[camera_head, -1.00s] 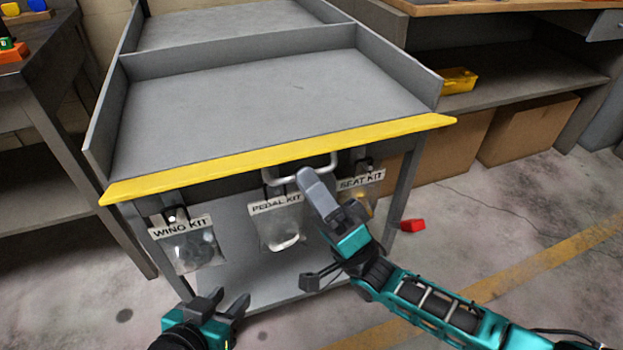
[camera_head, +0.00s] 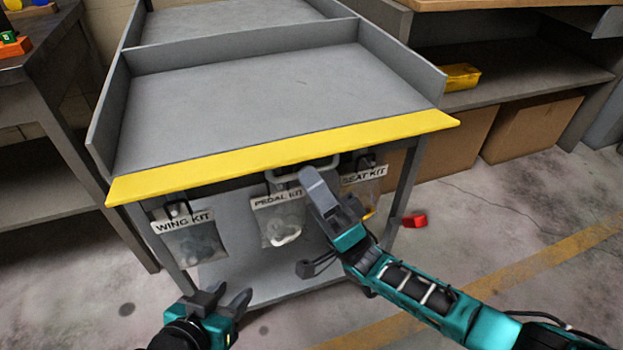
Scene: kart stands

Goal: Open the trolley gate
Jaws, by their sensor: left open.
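The grey trolley (camera_head: 250,95) stands in front of me with a low raised wall around its top. A yellow edge (camera_head: 285,158) runs along its near side. A metal loop handle (camera_head: 330,163) sits just below the yellow edge, near the middle. My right gripper (camera_head: 315,182) is at the handle and overlaps it in the view. I cannot tell whether its fingers are around the handle or only in front of it. My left gripper (camera_head: 226,297) is open and empty, low in front of the trolley and apart from it.
Bags labelled WING KIT (camera_head: 193,240), PEDAL KIT (camera_head: 281,228) and SEAT KIT (camera_head: 365,180) hang below the yellow edge. The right arm partly covers the last. A red block (camera_head: 414,221) lies on the floor. A bench (camera_head: 45,95) stands left, and shelves with boxes (camera_head: 530,125) stand right.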

